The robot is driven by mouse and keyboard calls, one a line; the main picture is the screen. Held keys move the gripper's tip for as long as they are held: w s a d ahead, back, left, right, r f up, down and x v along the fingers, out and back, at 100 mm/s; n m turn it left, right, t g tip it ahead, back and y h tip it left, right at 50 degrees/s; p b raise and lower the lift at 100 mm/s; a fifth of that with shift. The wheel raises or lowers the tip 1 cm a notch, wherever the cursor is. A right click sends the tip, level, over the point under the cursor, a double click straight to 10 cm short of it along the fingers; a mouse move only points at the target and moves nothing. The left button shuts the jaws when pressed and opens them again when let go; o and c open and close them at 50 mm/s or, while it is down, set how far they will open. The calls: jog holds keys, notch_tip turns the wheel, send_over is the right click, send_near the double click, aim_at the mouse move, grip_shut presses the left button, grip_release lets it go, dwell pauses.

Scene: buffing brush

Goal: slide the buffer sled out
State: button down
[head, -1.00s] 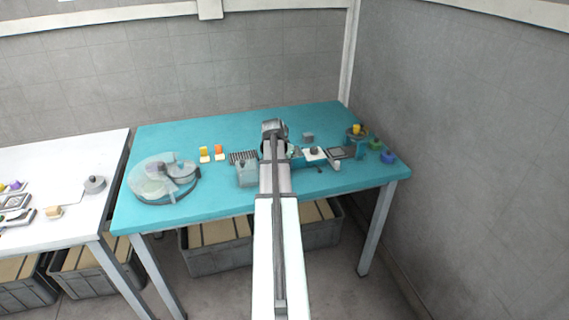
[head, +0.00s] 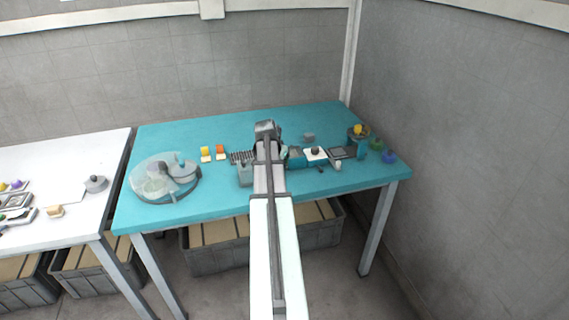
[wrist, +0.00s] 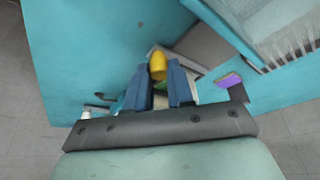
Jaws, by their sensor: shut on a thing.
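In the wrist view, the two blue fingers of my gripper (wrist: 158,84) are shut on a yellow rounded grip (wrist: 157,66). I take this for the handle of the buffer sled; the part below it is mostly hidden by the fingers. A pale plate edge and a grey plate (wrist: 206,46) show beside the grip. Bristles of a brush (wrist: 288,48) stand up at the upper right, apart from the fingers. In the head view, my arm covers the fingers and the grip, so the sled cannot be made out there.
The teal table (head: 200,125) has a clear domed round device (head: 158,182) at left and a grey box (head: 245,175) close beside my arm. Right of the arm are a white plate with a dark knob (head: 315,152), a dark tray (head: 342,153) and several small coloured pieces.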

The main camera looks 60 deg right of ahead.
jog(key=shift+w+a, duration=0.45)
jog(key=c, duration=1)
grip_release()
jog(key=v, duration=1.4)
jog(key=shift+f, duration=0.1)
jog(key=shift+c, duration=0.2)
